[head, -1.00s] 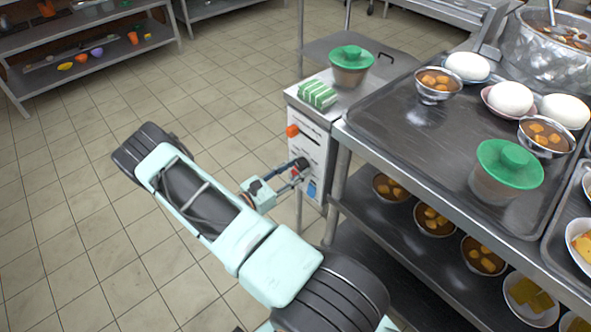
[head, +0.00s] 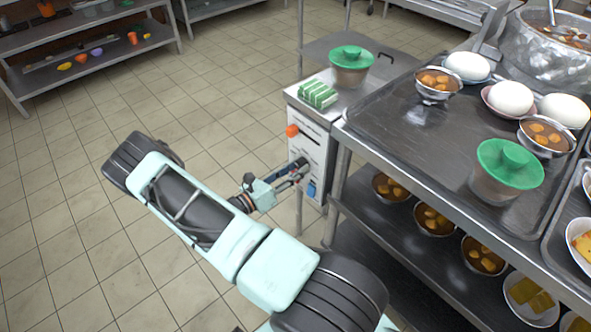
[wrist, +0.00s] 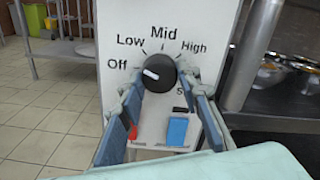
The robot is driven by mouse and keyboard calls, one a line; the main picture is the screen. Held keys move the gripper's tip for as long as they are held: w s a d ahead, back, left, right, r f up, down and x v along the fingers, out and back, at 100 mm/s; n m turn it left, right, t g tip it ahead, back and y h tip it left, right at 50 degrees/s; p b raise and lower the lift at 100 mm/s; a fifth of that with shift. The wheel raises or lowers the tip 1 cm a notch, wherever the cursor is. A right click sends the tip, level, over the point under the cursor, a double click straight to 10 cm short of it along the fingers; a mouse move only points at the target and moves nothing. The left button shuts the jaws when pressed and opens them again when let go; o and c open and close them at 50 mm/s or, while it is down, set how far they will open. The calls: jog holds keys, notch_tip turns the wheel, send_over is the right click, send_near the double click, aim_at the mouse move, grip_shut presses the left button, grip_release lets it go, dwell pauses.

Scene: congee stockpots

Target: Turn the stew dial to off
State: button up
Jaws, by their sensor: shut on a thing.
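The black stew dial (wrist: 160,72) is on the white front panel (wrist: 120,20), with Off, Low, Mid and High printed around it. A further label at its lower right is mostly hidden. The dial's white mark points left, towards Off. My gripper (wrist: 161,78) is shut on the dial, with one blue-padded finger on each side. In the head view, my gripper (head: 297,170) reaches the panel from the left, and the dial there is largely hidden by the fingers.
Below the dial are a blue part (wrist: 177,131) and a red part (wrist: 133,132). An orange knob (head: 292,130) is higher on the cabinet. The laden steel table (head: 400,160) stands close right; floor at left is clear.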

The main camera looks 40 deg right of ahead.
jog(key=shift+n, duration=2.3)
jog(key=o, duration=1.2)
jog(key=shift+c, duration=0.2)
jog(key=s+a, duration=0.1)
jog(key=a, duration=1.1)
